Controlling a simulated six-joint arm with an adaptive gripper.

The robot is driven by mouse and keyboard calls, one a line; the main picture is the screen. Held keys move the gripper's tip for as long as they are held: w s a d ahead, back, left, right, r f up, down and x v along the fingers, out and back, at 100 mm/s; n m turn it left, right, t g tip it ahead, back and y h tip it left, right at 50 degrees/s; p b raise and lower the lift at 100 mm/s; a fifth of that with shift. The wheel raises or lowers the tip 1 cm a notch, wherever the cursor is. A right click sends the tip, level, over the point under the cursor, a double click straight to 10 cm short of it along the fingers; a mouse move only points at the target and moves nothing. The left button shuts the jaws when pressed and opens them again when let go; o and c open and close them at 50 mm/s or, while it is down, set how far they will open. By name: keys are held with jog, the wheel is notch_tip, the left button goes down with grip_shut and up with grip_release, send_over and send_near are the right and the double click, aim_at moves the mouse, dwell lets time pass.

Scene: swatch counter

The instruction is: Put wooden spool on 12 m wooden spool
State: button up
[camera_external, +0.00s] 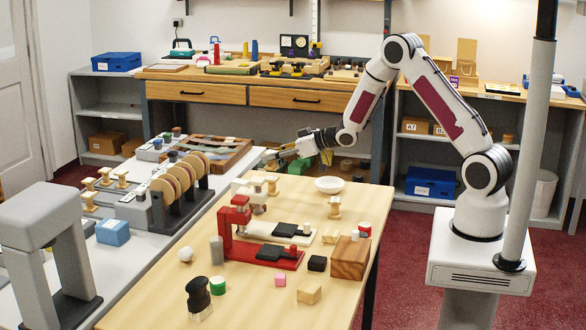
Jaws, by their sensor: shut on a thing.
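My gripper (272,160) is at the far end of the wooden table, above its surface, reaching left from the arm. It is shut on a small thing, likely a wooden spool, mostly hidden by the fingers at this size. One pale wooden spool (272,185) stands on the table just below the gripper. Another wooden spool (335,207) stands upright on the right side of the table. Several more spools, such as one wooden spool (105,175), are at the left on the grey counter. No 12 m label is readable.
A red press (235,225), a black pad (270,252), a wooden block (350,257) and small blocks crowd the table. A rack of discs (180,185) stands on the left counter.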

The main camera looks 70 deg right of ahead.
aim_at(277, 162)
jog(key=shift+f, duration=1.55)
jog(key=shift+f, duration=0.15)
jog(key=o, duration=1.1)
jog(key=shift+s+r, duration=0.1)
jog(key=shift+r, duration=0.1)
jog(key=v, duration=1.1)
jog(key=shift+s, duration=0.4)
jog(key=shift+r, duration=0.15)
